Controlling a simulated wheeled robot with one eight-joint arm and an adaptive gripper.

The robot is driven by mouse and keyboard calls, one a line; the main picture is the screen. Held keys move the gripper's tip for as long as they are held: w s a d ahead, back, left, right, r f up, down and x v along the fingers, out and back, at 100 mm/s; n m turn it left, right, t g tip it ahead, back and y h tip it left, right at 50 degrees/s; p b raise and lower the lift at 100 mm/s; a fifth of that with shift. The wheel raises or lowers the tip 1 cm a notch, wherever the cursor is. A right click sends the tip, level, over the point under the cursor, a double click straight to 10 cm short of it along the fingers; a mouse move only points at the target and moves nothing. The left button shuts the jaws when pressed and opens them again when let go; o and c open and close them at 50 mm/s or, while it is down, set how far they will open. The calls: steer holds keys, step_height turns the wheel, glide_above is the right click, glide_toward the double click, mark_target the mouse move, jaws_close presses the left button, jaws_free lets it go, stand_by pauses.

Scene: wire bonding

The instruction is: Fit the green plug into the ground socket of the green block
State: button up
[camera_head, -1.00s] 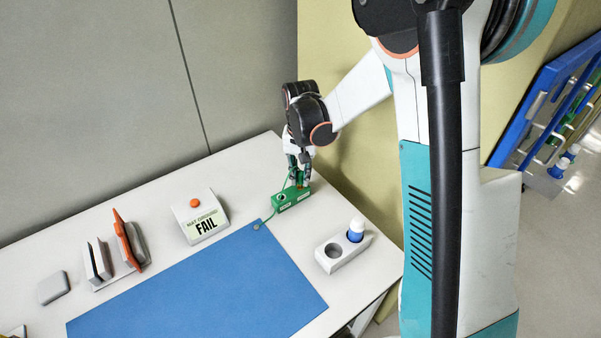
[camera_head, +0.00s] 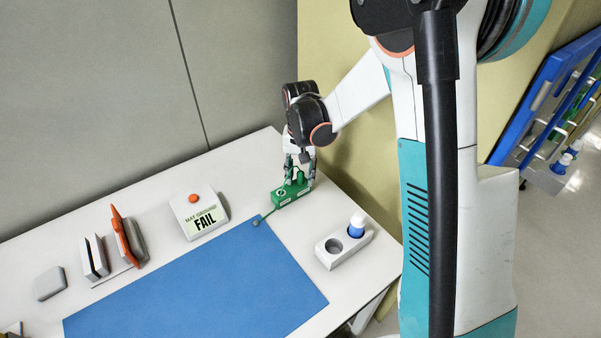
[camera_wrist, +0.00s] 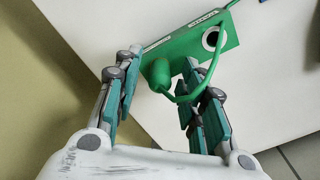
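The green block (camera_head: 286,195) stands on the white table near the back corner of the blue mat. The green plug (camera_head: 300,177) is upright at the block's right end; it also shows in the wrist view (camera_wrist: 160,72), seated at that end as far as I can see. Its lower end is hidden. My gripper (camera_head: 299,172) is open around the plug, with a finger (camera_wrist: 123,85) on one side and a finger (camera_wrist: 203,110) on the other, both apart from it. A white-ringed round hole (camera_wrist: 212,38) lies at the block's other end. The green cable (camera_wrist: 192,96) loops past the right finger.
A tester box (camera_head: 199,212) reading FAIL with an orange button stands left of the block. The blue mat (camera_head: 200,290) fills the front. A grey holder (camera_head: 332,252) with a blue-and-white bottle (camera_head: 356,227) is to the right. The yellow wall (camera_head: 345,120) is close behind my gripper.

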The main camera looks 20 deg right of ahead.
mark_target(301, 172)
step_height(301, 172, up, 12)
stand_by(0.7)
steer(key=shift+r, duration=0.1)
stand_by(0.3)
steer(key=s+r+n+t, duration=0.2)
steer(key=s+r+t, duration=0.1)
steer(key=s, duration=0.8)
steer(key=s+r+n+t, duration=0.3)
steer(key=s+t, duration=0.1)
steer(key=s, duration=0.8)
steer(key=shift+r, duration=0.15)
stand_by(0.8)
